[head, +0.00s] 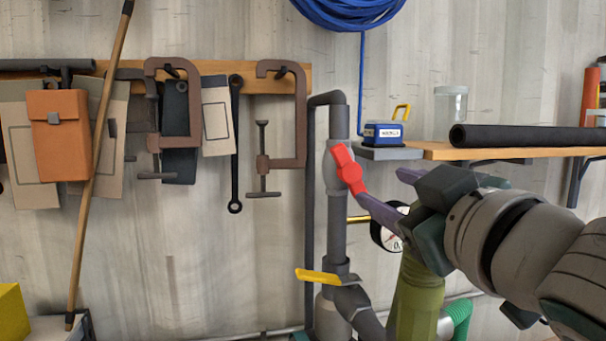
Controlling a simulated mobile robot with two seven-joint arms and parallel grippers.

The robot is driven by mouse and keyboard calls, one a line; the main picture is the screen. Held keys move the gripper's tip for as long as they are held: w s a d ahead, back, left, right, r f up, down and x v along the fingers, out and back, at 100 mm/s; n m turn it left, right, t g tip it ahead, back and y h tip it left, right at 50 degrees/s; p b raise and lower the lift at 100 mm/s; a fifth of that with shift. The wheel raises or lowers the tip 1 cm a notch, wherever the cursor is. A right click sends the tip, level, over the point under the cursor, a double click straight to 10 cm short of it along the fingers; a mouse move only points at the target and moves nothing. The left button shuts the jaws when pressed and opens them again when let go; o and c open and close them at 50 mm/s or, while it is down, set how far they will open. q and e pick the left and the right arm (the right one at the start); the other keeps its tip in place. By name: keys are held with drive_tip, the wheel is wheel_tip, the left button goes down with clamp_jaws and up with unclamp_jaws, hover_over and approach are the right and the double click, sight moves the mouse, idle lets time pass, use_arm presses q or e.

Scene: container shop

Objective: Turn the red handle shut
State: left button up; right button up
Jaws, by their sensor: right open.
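The red handle (350,171) sits on a valve body on the grey vertical pipe (338,222) in the middle of the head view. It slants from upper left to lower right, tilted off the pipe's line. My right gripper (388,194) comes in from the right, just right of the handle. Its purple fingers are apart, one near the handle's lower end and one higher up. I cannot tell whether the lower finger touches the handle. My left gripper is not in view.
A yellow handle (318,276) is lower on the pipe. A pressure gauge (384,238) is partly hidden behind my right gripper. A shelf (455,152) with a black tube (525,135) is at right. Clamps (300,115) hang at left.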

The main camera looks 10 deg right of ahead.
sight(351, 173)
drive_tip(key=w+p, duration=0.1)
drive_tip(key=w, duration=0.3)
drive_tip(key=w+p, duration=0.1)
drive_tip(key=w, duration=0.3)
drive_tip(key=shift+w+a+p, duration=0.2)
drive_tip(key=shift+w+p, duration=0.05)
drive_tip(key=shift+p, duration=0.05)
drive_tip(key=shift+w, duration=0.75)
clamp_jaws()
